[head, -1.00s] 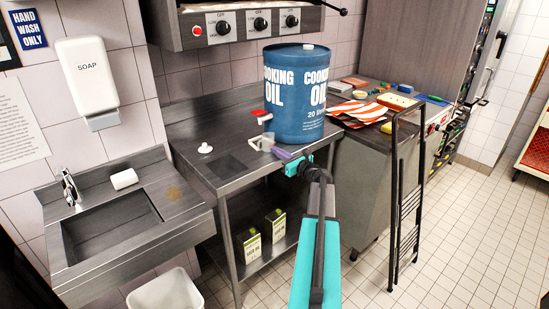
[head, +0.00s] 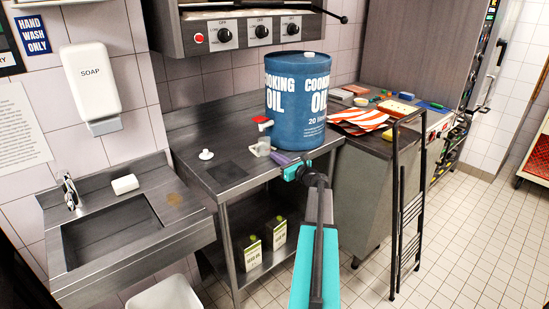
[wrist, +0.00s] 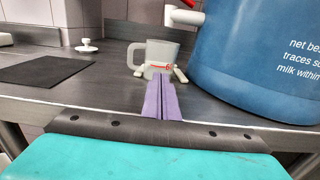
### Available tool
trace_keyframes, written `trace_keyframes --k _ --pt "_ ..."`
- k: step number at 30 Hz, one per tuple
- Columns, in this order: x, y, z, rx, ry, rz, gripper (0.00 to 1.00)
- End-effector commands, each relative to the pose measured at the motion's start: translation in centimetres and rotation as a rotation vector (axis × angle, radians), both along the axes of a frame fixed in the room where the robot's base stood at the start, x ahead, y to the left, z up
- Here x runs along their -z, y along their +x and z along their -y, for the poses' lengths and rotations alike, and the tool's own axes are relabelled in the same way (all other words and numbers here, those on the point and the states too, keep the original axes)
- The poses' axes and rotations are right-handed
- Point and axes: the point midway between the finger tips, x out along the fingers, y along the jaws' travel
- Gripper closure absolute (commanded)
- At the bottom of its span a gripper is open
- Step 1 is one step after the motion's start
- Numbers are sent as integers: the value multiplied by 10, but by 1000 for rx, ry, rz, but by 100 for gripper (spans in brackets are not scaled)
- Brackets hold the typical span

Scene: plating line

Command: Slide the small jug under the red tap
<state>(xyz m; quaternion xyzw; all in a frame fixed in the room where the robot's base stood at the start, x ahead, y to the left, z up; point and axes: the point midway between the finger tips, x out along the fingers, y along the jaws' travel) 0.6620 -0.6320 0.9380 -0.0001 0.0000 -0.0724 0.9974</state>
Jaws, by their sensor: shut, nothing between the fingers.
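The red tap (head: 264,124) sticks out from the drum's left side. In the wrist view the tap (wrist: 185,14) is above and right of the jug; I cannot tell whether the jug is directly under it. My gripper (head: 280,157) is shut and empty, its lavender fingertips (wrist: 162,92) pointing at the jug's near side.
The blue oil drum (head: 298,105) stands close right of my fingers. A dark mat (head: 227,172) and a white knobbed piece (head: 206,154) lie left on the counter (head: 190,140). A folded black step ladder (head: 400,210) stands at the right. A sink (head: 110,225) is at the left.

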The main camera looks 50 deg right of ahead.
Motion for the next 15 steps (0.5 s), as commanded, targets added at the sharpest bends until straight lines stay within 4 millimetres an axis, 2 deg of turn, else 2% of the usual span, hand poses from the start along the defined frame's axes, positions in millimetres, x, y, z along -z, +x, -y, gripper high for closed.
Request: trace_keyframes --k 5,15 --pt "0 -17 -6 0 0 0 100" --pt "1 -65 -13 1 0 1 100"
